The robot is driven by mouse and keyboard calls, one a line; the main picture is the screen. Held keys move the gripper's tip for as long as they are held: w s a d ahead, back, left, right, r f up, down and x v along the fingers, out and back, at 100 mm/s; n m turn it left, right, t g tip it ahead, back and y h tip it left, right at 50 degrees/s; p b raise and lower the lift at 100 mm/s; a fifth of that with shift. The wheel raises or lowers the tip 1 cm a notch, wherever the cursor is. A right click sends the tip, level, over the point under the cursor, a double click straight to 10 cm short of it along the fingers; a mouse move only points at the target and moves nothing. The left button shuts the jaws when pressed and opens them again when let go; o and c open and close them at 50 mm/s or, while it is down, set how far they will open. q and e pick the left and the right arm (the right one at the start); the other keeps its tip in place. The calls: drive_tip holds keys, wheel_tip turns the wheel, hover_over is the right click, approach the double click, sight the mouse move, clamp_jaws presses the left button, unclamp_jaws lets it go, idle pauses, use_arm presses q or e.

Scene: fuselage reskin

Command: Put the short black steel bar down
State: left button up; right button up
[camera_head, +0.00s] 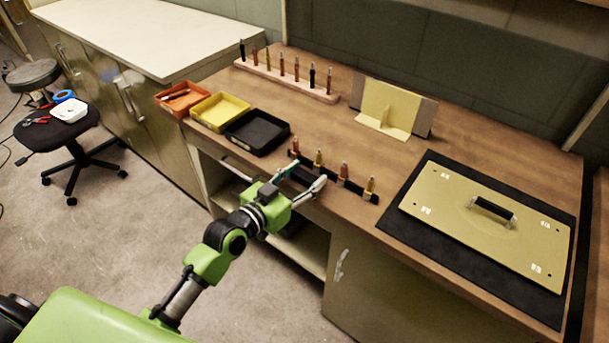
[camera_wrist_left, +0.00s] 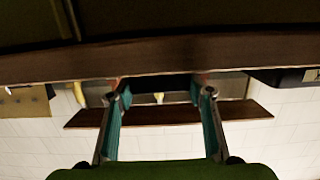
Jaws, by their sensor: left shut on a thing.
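My left gripper (camera_head: 301,178) reaches to the bench's front edge and is shut on a short black steel bar (camera_head: 302,174), its teal-padded fingers well apart at the two ends. In the left wrist view, the dark bar (camera_wrist_left: 158,84) spans between the fingertips, close to the bench edge. The head view does not show clearly whether the bar touches the bench top. A black strip (camera_head: 357,191) with several copper and yellow fasteners standing along it lies just beyond the gripper. My right gripper is in neither view.
Black (camera_head: 258,131), yellow (camera_head: 221,111) and orange (camera_head: 181,98) trays stand left of the gripper. A wooden rack (camera_head: 286,79) of fasteners stands behind. A tan panel with a handle (camera_head: 487,226) lies on a black mat (camera_head: 398,217) at right. The mid-bench (camera_head: 328,128) is bare.

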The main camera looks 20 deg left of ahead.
use_arm(q)
drive_tip(key=shift+r, duration=0.15)
drive_tip(key=o, duration=1.5)
drive_tip(key=shift+c, duration=0.2)
drive_tip(key=shift+s+a, duration=0.1)
drive_tip(key=shift+s, duration=0.2)
drive_tip(key=b+v, duration=0.1)
drive_tip(key=v, duration=1)
drive_tip(key=shift+s, duration=0.2)
